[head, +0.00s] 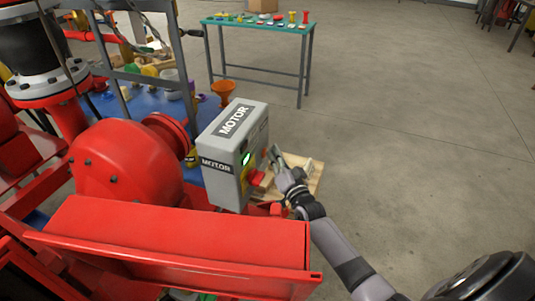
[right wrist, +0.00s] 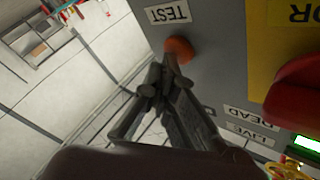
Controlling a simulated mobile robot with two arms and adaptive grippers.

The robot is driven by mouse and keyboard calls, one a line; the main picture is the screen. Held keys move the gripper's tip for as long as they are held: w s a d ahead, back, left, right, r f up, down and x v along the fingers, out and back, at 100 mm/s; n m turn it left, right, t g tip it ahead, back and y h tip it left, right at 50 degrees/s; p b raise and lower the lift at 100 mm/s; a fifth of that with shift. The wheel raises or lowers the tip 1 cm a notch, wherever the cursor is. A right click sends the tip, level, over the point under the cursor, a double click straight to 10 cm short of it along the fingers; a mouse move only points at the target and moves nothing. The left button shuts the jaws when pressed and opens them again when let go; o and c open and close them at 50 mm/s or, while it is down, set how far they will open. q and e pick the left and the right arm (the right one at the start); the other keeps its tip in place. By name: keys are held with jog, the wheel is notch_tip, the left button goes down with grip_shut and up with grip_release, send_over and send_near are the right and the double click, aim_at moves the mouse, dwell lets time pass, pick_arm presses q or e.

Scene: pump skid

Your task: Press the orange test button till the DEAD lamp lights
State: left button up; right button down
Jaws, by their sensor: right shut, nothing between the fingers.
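The grey MOTOR box (head: 226,130) stands at the middle of the head view. In the right wrist view the round orange test button (right wrist: 180,47) sits on the box face beside the TEST label (right wrist: 168,14). My right gripper (head: 275,152) is shut and empty at the box's right-hand face. In the right wrist view its fingertips (right wrist: 166,68) overlap the button's lower edge; I cannot tell whether they touch or press it. The DEAD label (right wrist: 249,115) shows above the LIVE label (right wrist: 249,133). A small dark spot beside DEAD looks unlit. My left gripper is out of view.
A red handle (right wrist: 300,92) on a yellow plate and a lit green display (right wrist: 307,144) are close by on the same face. A red pump casing (head: 125,160) is left of the box. A table with small parts (head: 262,27) stands behind. The floor at right is clear.

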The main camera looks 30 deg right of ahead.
jog(key=shift+s+d, duration=0.5)
jog(key=shift+s, duration=0.15)
jog(key=s+d+p, duration=0.1)
jog(key=s+d, duration=0.2)
jog(key=shift+s+d, duration=0.15)
jog(key=shift+s, duration=0.25)
dwell(0.8)
